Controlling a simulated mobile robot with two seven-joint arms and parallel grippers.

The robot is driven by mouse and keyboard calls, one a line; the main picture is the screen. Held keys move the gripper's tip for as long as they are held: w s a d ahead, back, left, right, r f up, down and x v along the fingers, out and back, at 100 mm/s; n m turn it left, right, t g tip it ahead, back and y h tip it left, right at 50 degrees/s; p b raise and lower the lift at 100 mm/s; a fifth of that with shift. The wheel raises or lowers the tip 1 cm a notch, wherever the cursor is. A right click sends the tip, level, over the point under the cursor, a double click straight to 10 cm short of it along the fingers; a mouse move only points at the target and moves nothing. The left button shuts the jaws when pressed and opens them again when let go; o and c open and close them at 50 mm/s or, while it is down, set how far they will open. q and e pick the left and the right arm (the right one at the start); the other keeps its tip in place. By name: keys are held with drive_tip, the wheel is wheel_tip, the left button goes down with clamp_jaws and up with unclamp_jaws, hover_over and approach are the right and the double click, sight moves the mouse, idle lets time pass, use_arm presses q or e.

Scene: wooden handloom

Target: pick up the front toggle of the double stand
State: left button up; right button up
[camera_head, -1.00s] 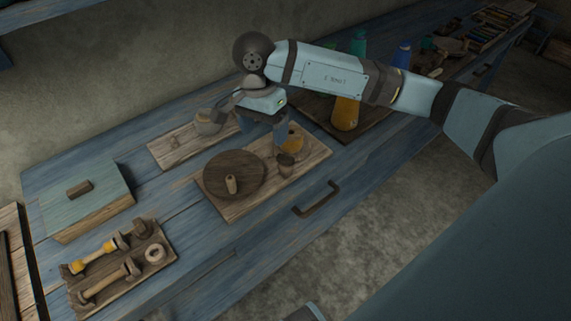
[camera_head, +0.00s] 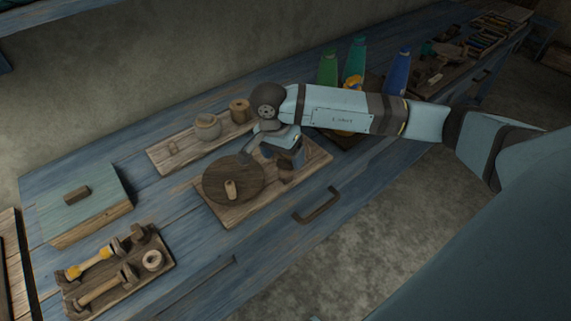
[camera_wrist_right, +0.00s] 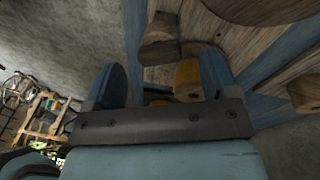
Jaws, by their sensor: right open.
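I cannot tell for sure which piece is the front toggle; most of the stand there is hidden by the gripper. In the right wrist view the open, empty fingers (camera_wrist_right: 163,82) point at the board. A yellow and wooden piece (camera_wrist_right: 188,78) shows beside the right-hand finger, and a brown knob (camera_wrist_right: 158,45) lies beyond. The left gripper is out of view.
A narrow board behind holds a round pot (camera_head: 207,128) and a spool (camera_head: 239,111). A lidded box (camera_head: 85,205) and a tray of wooden tools (camera_head: 165,262) are at left. A drawer handle (camera_head: 317,203) juts out in front.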

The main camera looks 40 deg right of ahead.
drive_tip(key=shift+s+d+f, duration=0.15)
drive_tip(key=shift+f, duration=1.2)
drive_tip(key=c, duration=1)
drive_tip(key=shift+c, duration=0.3)
drive_tip(key=shift+r, duration=0.2)
